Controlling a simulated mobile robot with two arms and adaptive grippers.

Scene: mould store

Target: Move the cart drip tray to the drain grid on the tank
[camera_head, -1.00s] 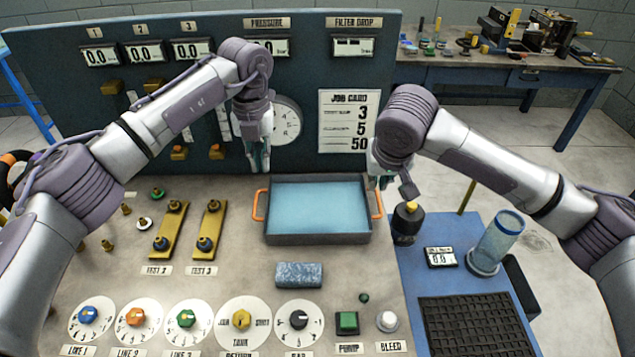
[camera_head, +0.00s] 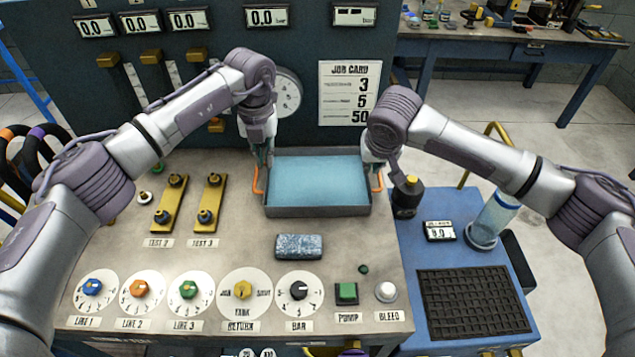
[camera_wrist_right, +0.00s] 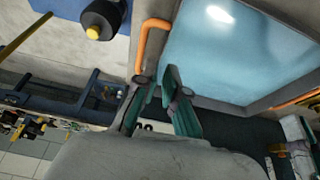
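The drip tray (camera_head: 317,211) is a dark grey rectangular pan of pale blue liquid with an orange handle at each side. It sits level on the grey bench top. My left gripper (camera_head: 263,158) points down at the top of the left handle (camera_head: 258,180); its finger gap is unclear. My right gripper (camera_head: 374,174) is at the right handle (camera_head: 378,181). In the right wrist view its fingers (camera_wrist_right: 156,82) are apart, close to the orange handle (camera_wrist_right: 146,45), with no clear grip. The black drain grid (camera_head: 475,302) lies bare on the blue tank top at the right.
A dark bottle (camera_head: 406,198), a small display (camera_head: 439,231) and a clear cylinder (camera_head: 492,222) stand on the tank behind the grid. A blue sponge-like block (camera_head: 298,246) lies in front of the tray, with dials, a green button and a white knob nearer.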

